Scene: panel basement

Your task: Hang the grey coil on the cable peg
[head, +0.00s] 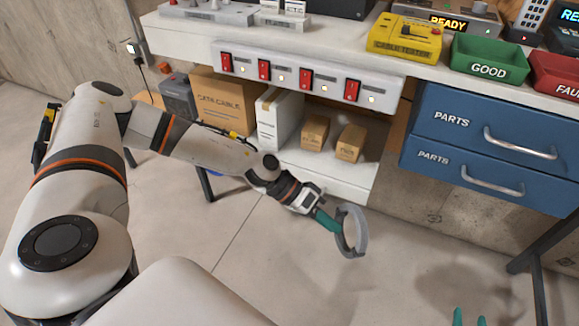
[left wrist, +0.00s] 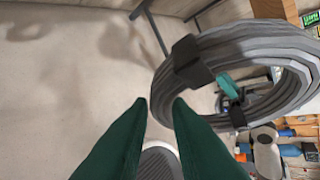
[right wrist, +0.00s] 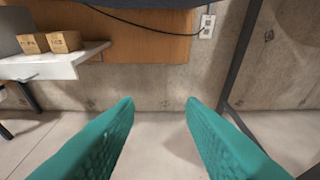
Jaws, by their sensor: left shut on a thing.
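The grey coil (head: 361,230) is a ring of cable held in front of the bench's lower shelf in the head view. My left gripper (head: 328,219) is shut on it at the ring's left side, and the coil hangs in the air. In the left wrist view the coil (left wrist: 240,42) fills the upper right, with black straps around it, beyond the green fingers (left wrist: 160,103). My right gripper (right wrist: 160,103) is open and empty in the right wrist view. Its fingertips (head: 470,317) just show at the bottom right of the head view. I cannot make out the cable peg in any view.
The bench (head: 190,24) carries a yellow cable tester (head: 405,40), a green bin (head: 489,60) and a red bin (head: 558,75). Blue drawers (head: 480,150) hang at right. Cartons (head: 222,100) stand below the switch strip (head: 305,78). The floor in front is clear.

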